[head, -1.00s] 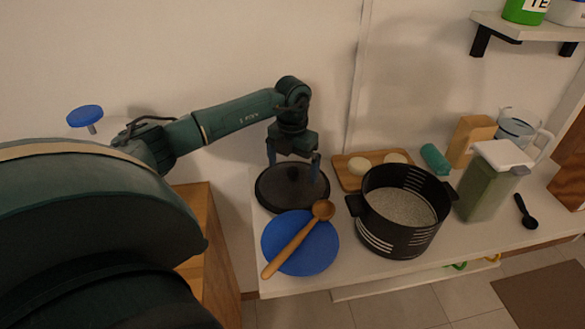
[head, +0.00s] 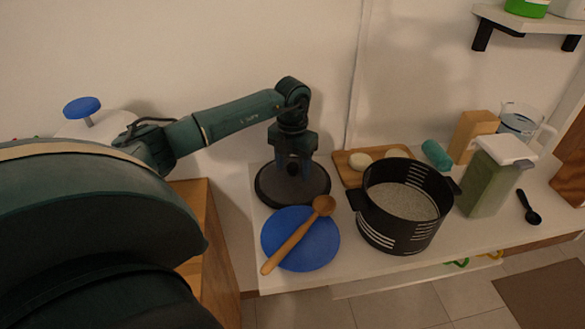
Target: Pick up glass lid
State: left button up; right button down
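The glass lid (head: 270,186) is a dark, round, see-through disc with a dark rim, lying flat at the left back of the white counter. My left gripper (head: 294,168) points straight down over its middle. The fingers are drawn together around the lid's central knob, which they mostly hide. The lid appears to rest on the counter surface. My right gripper is not in view.
A blue plate (head: 317,252) with a wooden spoon (head: 292,245) lies just in front of the lid. A black pot (head: 390,236) stands to the right. Behind it is a wooden board (head: 349,176). A green-filled container (head: 487,185) and a black spoon (head: 529,208) are farther right.

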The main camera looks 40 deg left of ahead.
pick_arm(q)
jog(key=shift+s+d+f, duration=0.15)
jog(key=shift+s+f, duration=0.1)
jog(key=shift+f, duration=0.15)
jog(key=c, duration=1)
grip_shut()
jog(key=shift+r, duration=0.1)
